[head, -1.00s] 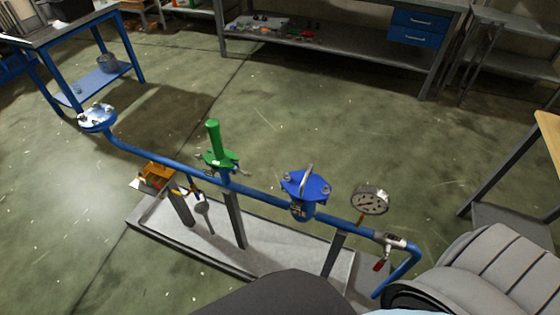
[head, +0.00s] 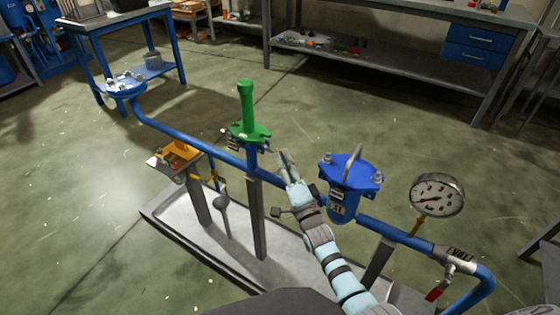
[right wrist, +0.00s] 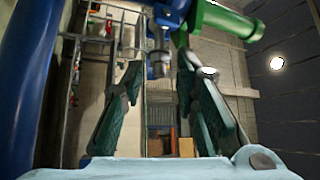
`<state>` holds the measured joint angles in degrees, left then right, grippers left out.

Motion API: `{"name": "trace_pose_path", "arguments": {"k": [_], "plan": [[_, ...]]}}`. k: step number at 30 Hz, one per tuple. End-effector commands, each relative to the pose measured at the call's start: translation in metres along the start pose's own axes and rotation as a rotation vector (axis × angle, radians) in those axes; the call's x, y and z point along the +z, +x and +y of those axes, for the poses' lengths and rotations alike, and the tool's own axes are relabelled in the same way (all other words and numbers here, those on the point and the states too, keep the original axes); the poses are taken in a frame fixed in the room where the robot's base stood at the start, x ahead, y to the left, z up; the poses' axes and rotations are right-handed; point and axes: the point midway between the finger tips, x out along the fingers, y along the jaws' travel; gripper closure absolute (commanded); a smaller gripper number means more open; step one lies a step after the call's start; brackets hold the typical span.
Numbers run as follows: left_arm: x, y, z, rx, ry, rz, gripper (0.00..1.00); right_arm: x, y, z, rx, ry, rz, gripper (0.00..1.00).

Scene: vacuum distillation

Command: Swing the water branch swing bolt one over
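The green capped branch (head: 247,115) stands upright on the blue pipe, with a green flange and small metal bolts at its rim. A metal bolt (head: 272,150) sticks out from the flange's right side, near my right gripper (head: 283,158). In the right wrist view, my right gripper (right wrist: 160,85) has its two dark fingers spread. A metallic bolt (right wrist: 158,66) shows between and beyond the fingertips; I cannot tell how far beyond. The green branch (right wrist: 225,18) shows at the top there. Which bolt is number one cannot be read. My left gripper is not in view.
A blue lidded vessel (head: 350,185) with a handle stands close to the right of my right arm. A pressure gauge (head: 437,194) is further right. A tray (head: 172,156) of small parts sits below the pipe.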

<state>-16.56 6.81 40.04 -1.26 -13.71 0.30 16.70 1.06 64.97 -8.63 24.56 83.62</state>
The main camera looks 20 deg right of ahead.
Motion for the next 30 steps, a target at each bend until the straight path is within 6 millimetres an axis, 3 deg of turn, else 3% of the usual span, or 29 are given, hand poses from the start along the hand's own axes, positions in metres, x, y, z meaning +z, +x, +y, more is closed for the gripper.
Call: {"name": "trace_pose_path", "arguments": {"k": [6, 15, 21, 27, 30], "plan": [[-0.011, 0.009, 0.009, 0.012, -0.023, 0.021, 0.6, 0.0, 0.027, 0.002, 0.001, -0.001, 0.0, 0.72], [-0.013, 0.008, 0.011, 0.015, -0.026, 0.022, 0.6, 0.0, 0.03, 0.001, 0.002, -0.001, 0.0, 0.72], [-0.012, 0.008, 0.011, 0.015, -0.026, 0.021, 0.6, 0.0, 0.03, 0.001, 0.002, -0.001, 0.0, 1.0], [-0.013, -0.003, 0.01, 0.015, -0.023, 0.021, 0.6, -0.001, 0.032, -0.004, 0.017, -0.012, -0.008, 1.0], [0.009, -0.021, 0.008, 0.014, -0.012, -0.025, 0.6, -0.003, 0.034, -0.01, 0.052, -0.038, -0.026, 1.0]]}}
